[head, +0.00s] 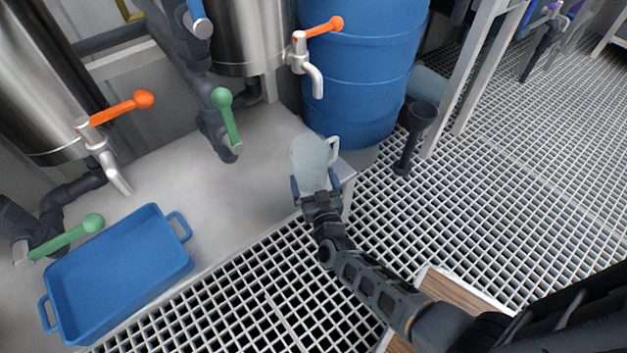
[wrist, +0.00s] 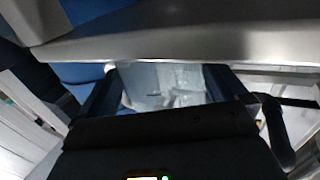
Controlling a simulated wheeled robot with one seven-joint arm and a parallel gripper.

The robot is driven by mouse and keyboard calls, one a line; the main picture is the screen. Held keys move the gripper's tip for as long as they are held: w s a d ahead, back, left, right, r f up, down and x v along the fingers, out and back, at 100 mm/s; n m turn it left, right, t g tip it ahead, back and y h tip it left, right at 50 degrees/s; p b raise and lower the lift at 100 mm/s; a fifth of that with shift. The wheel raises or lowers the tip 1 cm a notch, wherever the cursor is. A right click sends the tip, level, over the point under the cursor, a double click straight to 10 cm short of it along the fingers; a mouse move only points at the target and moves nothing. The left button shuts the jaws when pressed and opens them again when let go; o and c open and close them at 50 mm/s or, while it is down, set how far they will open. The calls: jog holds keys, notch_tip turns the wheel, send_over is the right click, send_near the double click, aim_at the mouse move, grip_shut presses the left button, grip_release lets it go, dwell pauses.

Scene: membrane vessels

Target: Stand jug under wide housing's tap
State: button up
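A pale, translucent jug (head: 309,158) is at the front right corner of the grey ledge, its handle on the right. My gripper (head: 312,192) reaches it from the front, with a finger on each side. In the wrist view the jug (wrist: 165,85) fills the space between the fingers, and the gripper looks shut on it. Two steel housings show: one at the left (head: 35,85) and one at the top middle (head: 245,35). The left tap (head: 112,172) and the middle tap (head: 315,78) have orange levers. I cannot tell which housing is wider. The jug is below and in front of the middle tap, not under its spout.
A blue tray (head: 120,275) stands on the ledge (head: 215,195) at the left. Green-handled valves (head: 228,118) are on the dark pipes. A blue barrel (head: 362,65) stands behind the jug, right of the middle tap. A dark funnel stand (head: 415,130) is farther right. Ledge between tray and jug is clear.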

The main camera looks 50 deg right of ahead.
jog(key=shift+r, duration=0.15)
jog(key=shift+s+r, duration=0.1)
jog(key=s+a+r+n+t+y+p, duration=0.1)
jog(key=s+a+r+y+p, duration=0.2)
jog(key=s+a, duration=1.05)
jog(key=s+a+r+n+y, duration=0.3)
jog(key=s+r, duration=0.5)
jog(key=r, duration=0.5)
jog(key=s+a+r+n+y, duration=0.3)
jog(key=s+r, duration=0.6)
jog(key=r, duration=0.4)
jog(key=shift+a+r+n+y, duration=0.15)
jog(key=shift+r+n+y, duration=0.3)
jog(key=shift+y, duration=0.75)
jog(key=shift+f, duration=0.1)
jog(key=shift+c, duration=0.2)
